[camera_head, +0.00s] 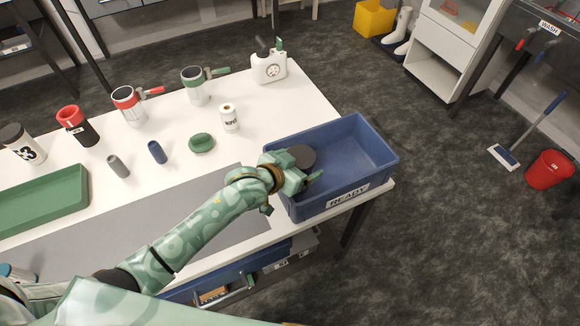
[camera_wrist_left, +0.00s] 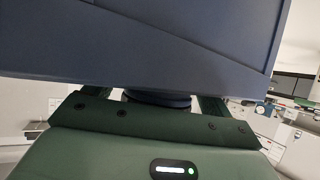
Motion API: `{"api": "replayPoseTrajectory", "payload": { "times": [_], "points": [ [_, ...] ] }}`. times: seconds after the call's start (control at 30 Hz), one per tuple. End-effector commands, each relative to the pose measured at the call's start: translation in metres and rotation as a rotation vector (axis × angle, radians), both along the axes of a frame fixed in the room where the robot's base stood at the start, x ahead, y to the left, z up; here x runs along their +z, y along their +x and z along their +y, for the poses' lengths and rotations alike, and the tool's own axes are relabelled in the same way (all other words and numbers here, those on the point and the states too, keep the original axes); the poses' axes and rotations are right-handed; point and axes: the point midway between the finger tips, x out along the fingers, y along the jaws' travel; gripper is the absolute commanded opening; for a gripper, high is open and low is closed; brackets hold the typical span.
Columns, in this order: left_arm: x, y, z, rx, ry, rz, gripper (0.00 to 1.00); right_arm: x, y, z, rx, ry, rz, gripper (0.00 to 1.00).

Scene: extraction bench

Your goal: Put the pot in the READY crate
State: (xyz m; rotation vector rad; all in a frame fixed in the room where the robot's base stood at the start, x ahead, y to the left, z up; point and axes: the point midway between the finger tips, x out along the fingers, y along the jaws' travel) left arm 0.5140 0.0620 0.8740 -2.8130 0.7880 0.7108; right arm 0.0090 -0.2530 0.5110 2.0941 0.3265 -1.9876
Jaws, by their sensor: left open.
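A dark round-topped object, seemingly the pot (camera_head: 301,155), shows inside the left end of the blue READY crate (camera_head: 375,187). My left gripper (camera_head: 308,174) reaches over the crate's left end with its fingers open, right beside the dark object and partly hiding it. In the left wrist view, a dark rounded piece (camera_wrist_left: 157,98) shows between the open fingers, and a large blue surface fills the top. I cannot tell whether the pot rests on the crate floor. My right gripper is not in view.
A red-handled jug (camera_head: 127,104), a green-handled jug (camera_head: 195,86), a white canister (camera_head: 269,67), a labelled white bottle (camera_head: 229,119) and a green lidded item (camera_head: 201,143) stand on the white table. A green tray (camera_head: 45,200) lies left. The crate's right part is empty.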

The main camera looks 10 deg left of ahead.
Motion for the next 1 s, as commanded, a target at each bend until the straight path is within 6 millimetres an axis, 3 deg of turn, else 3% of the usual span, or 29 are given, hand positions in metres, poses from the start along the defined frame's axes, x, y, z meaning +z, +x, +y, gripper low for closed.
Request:
{"api": "replayPoseTrajectory", "payload": {
  "times": [0.3,0.5,1.0],
  "points": [
    [0.036,-0.053,0.032,0.000,0.002,0.001,0.84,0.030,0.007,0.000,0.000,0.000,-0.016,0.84],
    [0.052,-0.080,0.049,0.000,0.003,0.002,0.84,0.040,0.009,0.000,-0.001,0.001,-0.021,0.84],
    [0.055,-0.089,0.054,0.000,0.001,0.002,0.84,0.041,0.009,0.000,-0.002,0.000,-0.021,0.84]
  ]
}}
